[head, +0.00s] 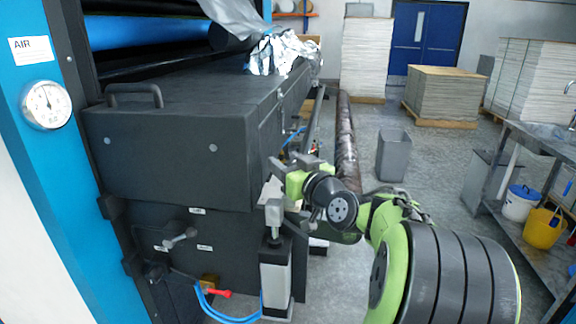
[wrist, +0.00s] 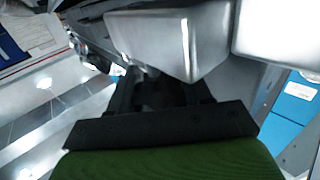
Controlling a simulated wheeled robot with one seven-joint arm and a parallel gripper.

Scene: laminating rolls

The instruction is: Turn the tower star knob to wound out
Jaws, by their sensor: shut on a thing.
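My gripper (head: 287,172) is in front of the black machine's right end, at the height of its lower front edge. In the wrist view, my gripper (wrist: 160,88) has its dark fingers closed in on a small dark thing below a silver metal block (wrist: 165,40). This looks like the tower star knob, mostly hidden by the fingers. Its shape and how far it is turned cannot be made out. In the head view the knob is hidden by my gripper and wrist. A pale post with a grey top (head: 274,222) stands just below and left of my gripper.
The black machine cover (head: 180,135) fills the left. A grey lever handle (head: 180,238), a red-handled valve (head: 218,293) and blue hoses are low on its front. A long dark roll (head: 346,140) lies behind my wrist. A grey bin (head: 393,155) stands on open floor to the right.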

